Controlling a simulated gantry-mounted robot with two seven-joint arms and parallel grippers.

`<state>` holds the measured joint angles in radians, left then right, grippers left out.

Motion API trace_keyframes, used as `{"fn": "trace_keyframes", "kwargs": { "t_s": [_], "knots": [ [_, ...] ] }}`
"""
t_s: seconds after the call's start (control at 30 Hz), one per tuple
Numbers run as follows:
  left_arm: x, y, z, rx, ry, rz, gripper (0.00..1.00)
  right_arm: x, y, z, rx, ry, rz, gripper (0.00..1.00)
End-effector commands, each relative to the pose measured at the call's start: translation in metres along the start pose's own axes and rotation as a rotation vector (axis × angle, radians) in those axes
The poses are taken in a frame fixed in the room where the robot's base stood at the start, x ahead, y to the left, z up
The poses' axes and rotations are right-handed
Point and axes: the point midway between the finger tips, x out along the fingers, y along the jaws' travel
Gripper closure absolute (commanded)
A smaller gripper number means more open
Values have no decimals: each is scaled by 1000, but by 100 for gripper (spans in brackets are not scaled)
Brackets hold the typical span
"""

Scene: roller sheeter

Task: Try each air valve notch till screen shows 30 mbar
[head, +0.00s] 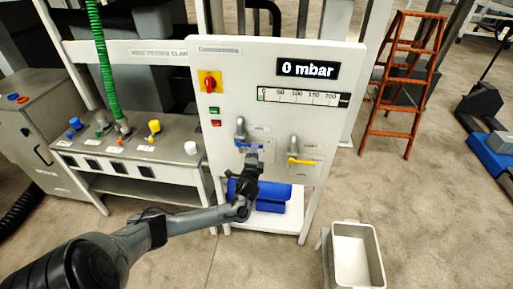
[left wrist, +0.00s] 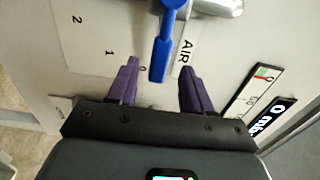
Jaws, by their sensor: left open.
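The white panel (head: 225,60) carries a screen (head: 308,69) reading "0 mbar". The air valve's blue lever (head: 243,144) is on the panel, partly hidden by my left gripper (head: 254,155) in the head view. In the left wrist view the blue lever (left wrist: 168,45) hangs beside the label "AIR" (left wrist: 184,50), its end near the notch mark "0" (left wrist: 142,68). Marks "1" and "2" lie further left. My left gripper (left wrist: 160,68) is open, its purple fingers apart on either side of the lever's end. My right gripper is not in view.
A second valve with a yellow lever (head: 301,161) sits right of the air valve. Above are a pressure scale (head: 305,97), a red switch (head: 210,82) and small buttons. Blue rolls (head: 270,195) lie below the panel. A grey bin (head: 356,255) stands on the floor at right.

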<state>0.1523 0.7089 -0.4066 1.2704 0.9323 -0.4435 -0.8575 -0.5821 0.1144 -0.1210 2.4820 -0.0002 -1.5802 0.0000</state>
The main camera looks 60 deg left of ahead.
Motion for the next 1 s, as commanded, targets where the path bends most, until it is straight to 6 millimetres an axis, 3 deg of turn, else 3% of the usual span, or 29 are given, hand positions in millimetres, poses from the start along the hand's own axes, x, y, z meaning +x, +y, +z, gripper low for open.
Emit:
{"fn": "trace_keyframes", "kwargs": {
  "t_s": [0.3, 0.7, 0.77, 1.0],
  "knots": [
    [37, 1, 0, 0, 0, 0, 50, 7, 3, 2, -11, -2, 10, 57],
    [42, 0, 0, -1, 1, 1, 50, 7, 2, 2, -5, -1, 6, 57],
    [42, 0, 0, -1, 1, 1, 56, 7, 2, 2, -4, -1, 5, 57],
    [42, 0, 0, -1, 1, 1, 93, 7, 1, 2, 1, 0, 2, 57]
  ]
}}
